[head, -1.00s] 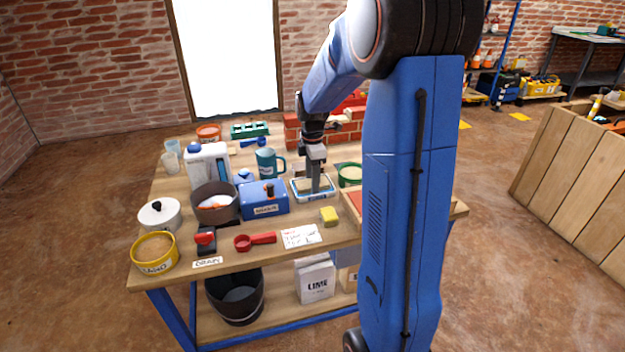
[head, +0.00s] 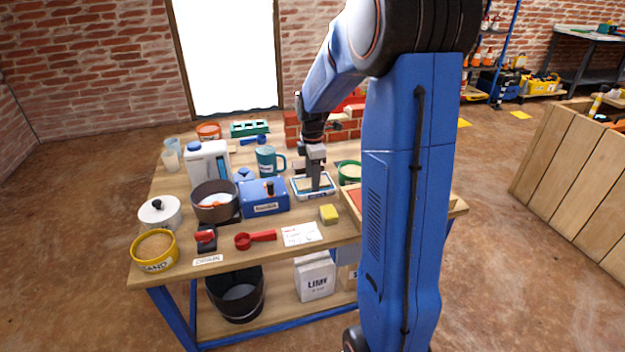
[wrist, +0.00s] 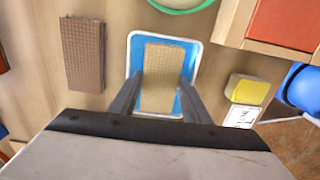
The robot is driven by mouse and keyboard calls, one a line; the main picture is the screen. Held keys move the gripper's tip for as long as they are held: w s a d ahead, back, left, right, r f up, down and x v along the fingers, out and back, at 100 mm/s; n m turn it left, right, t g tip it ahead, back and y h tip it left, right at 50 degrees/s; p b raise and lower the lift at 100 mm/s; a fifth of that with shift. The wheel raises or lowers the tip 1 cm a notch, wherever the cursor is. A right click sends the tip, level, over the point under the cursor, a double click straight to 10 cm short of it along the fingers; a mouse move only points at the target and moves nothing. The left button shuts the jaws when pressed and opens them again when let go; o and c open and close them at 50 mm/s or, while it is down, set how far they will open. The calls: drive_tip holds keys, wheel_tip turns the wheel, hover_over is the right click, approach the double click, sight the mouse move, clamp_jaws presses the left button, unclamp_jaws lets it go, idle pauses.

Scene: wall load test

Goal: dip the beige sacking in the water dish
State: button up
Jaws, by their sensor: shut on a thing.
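The beige sacking (wrist: 162,80) is a flat woven rectangle between my fingers in the wrist view. My gripper (wrist: 158,98) is shut on it, one finger on each side. The water dish (wrist: 191,55) is a shallow tray with a white rim and blue inside. The sacking lies over or in the dish, inside its rim as seen from above; I cannot tell how deep. In the head view my gripper (head: 315,183) points straight down into the dish (head: 304,198), which stands on the wooden bench. The sacking there is mostly hidden by the fingers.
A brown textured block (wrist: 83,54) lies left of the dish in the wrist view. A yellow sponge (head: 329,214) and a white note (head: 301,235) lie in front. A blue box (head: 264,198) stands left, a green round container (head: 349,172) right. A brick wall piece (head: 292,130) stands behind.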

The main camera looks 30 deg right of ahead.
drive_tip(key=o, duration=1)
drive_tip(key=shift+r, duration=0.1)
wheel_tip(320, 180, up, 17)
drive_tip(key=shift+r, duration=0.15)
drive_tip(key=s+a+f+m+t, duration=0.1)
drive_tip(key=s+a+m, duration=0.4)
drive_tip(key=s, duration=0.5)
drive_tip(key=s+a+f+m+t, duration=0.2)
drive_tip(key=s+a+m, duration=0.3)
drive_tip(key=s, duration=0.5)
drive_tip(key=s+a+f+m+t, duration=0.1)
drive_tip(key=s+a+m, duration=0.3)
drive_tip(key=s, duration=0.6)
drive_tip(key=shift+a+f+m+t, duration=0.4)
drive_tip(key=shift+a+f, duration=0.45)
drive_tip(key=shift+a, duration=0.2)
